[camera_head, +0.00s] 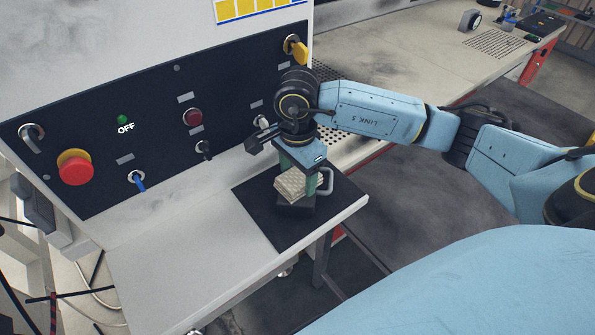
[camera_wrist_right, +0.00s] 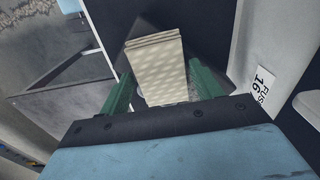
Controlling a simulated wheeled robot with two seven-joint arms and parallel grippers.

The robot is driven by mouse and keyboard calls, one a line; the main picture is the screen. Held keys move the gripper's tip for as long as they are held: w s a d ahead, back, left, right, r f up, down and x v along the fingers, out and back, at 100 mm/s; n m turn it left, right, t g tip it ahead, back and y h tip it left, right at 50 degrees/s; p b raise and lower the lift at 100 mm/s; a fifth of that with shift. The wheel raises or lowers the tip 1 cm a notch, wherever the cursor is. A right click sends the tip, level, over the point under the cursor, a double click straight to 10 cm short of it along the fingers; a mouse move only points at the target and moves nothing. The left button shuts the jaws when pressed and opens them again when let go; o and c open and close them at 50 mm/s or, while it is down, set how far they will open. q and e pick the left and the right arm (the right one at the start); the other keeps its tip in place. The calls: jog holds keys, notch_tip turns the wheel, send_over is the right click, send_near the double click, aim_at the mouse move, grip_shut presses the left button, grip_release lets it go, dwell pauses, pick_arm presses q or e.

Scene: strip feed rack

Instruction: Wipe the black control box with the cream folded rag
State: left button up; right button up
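The cream folded rag (camera_head: 297,186) has a patterned surface and sits between the green fingers of my right gripper (camera_head: 302,172), low over the side table. My left gripper is not in view.
A black mat (camera_head: 262,212) lies on the pale table (camera_head: 190,255). A grey handle (camera_head: 327,181) stands right beside the gripper. Behind is a black panel (camera_head: 160,120) with a red button (camera_head: 75,168), switches and a yellow knob (camera_head: 297,48). The table's left part is clear.

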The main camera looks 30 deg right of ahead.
jog(key=shift+r, duration=0.35)
dwell(0.3)
jog(key=c, duration=0.7)
